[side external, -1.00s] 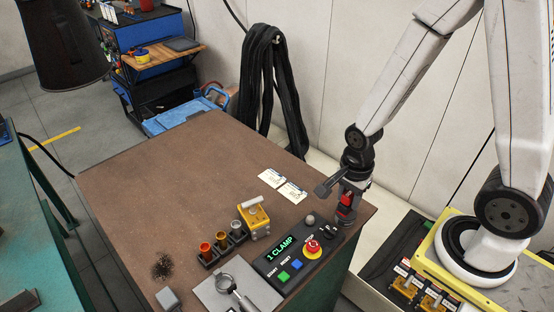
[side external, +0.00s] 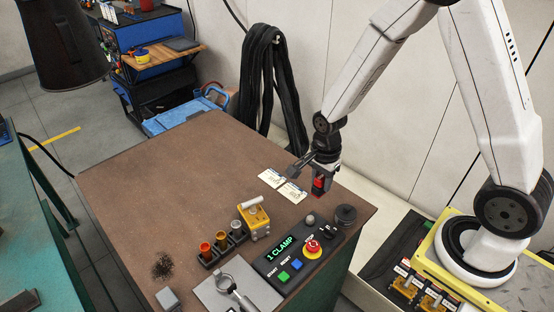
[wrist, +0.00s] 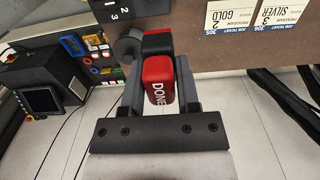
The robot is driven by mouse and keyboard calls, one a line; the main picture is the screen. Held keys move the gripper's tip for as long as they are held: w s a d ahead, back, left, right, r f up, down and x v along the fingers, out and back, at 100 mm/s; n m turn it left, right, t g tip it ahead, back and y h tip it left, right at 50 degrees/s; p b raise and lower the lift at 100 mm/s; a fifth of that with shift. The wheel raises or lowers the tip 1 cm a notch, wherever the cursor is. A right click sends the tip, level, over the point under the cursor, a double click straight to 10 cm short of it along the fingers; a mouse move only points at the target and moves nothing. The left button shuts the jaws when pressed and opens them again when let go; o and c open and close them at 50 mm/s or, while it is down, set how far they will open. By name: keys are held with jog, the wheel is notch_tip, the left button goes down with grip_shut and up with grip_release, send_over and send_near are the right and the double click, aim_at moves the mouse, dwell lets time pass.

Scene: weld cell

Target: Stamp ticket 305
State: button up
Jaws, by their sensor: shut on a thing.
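My gripper (side external: 322,176) is shut on a red and black stamp (side external: 318,187), held above the table just right of the tickets. In the wrist view the stamp (wrist: 160,86) reads DONE and sits between the fingers. Two white tickets with blue header strips lie side by side on the table. A round dark pad (side external: 346,215) stands at the table's right edge, apart from the stamp.
A control panel (side external: 290,262) with a lit display, a red button and coloured keys is at the table's front. Beside it are a yellow fixture (side external: 254,224), a rack of cups (side external: 222,246) and a grey plate (side external: 209,293). The table's (side external: 165,180) left and back are clear.

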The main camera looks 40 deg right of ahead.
jog(key=w+d+f, duration=0.1)
jog(key=w+f, duration=0.1)
jog(key=w, duration=0.3)
jog(key=w+d+f, duration=0.1)
jog(key=w+f, duration=0.1)
jog(key=w, duration=0.4)
jog(key=shift+w+d, duration=0.3)
jog(key=shift+d, duration=0.1)
jog(key=shift+f, duration=0.15)
jog(key=shift+f, duration=2.9)
jog(key=shift+f, duration=0.55)
jog(key=shift+r, duration=0.15)
notch_tip(320, 180, up, 7)
dwell(0.7)
dwell(0.5)
jog(key=shift+s, duration=0.1)
